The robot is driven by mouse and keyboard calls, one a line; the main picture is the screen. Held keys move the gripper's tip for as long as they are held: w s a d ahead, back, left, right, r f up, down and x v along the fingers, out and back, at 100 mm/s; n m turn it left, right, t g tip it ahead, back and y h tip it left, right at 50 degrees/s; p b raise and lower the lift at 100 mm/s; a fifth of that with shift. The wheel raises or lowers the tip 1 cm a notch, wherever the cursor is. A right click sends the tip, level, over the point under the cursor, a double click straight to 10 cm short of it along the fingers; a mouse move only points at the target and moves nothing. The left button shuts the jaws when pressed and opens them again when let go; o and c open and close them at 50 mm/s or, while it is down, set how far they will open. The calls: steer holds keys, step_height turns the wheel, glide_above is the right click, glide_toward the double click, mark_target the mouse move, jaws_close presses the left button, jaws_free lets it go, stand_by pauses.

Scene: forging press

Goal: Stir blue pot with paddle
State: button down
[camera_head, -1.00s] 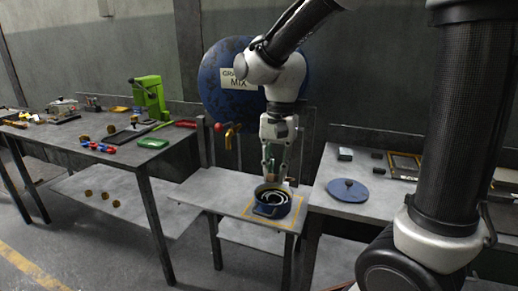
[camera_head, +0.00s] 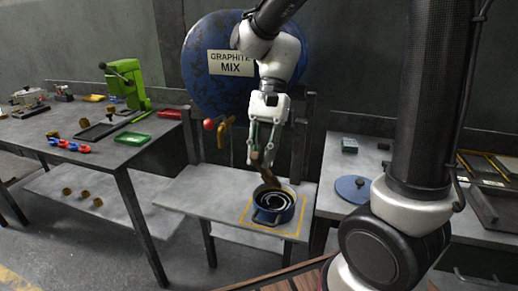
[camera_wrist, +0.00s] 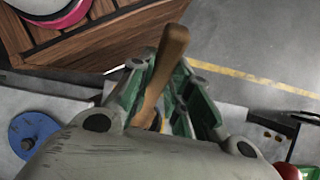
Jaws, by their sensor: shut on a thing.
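The blue pot (camera_head: 267,217) stands upright on the shelf inside a yellow square outline; pale curved bands show in its dark inside. My gripper (camera_head: 264,150) is above the pot, shut on the brown wooden paddle (camera_head: 262,168). The paddle is tilted, and its lower end is at the pot's far rim; I cannot tell whether it is inside or just above. In the wrist view the paddle's handle (camera_wrist: 166,62) sticks out between the green fingers of my gripper (camera_wrist: 165,95). The pot is hidden in the wrist view.
A round blue lid (camera_head: 352,190) lies on the right table. A large blue drum labelled "GRAPHITE MIX" (camera_head: 232,85) stands behind the shelf. A red knob (camera_head: 209,125) and yellow tap are near its front. The left table (camera_head: 60,128) holds a green press and small parts.

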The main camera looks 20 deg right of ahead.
mark_target(264, 176)
steer(key=f, duration=0.5)
steer(key=w+d+f, duration=0.1)
steer(key=f, duration=0.1)
steer(key=shift+w+f, duration=0.1)
steer(key=shift+f, duration=1.1)
steer(key=shift+w+a, duration=0.1)
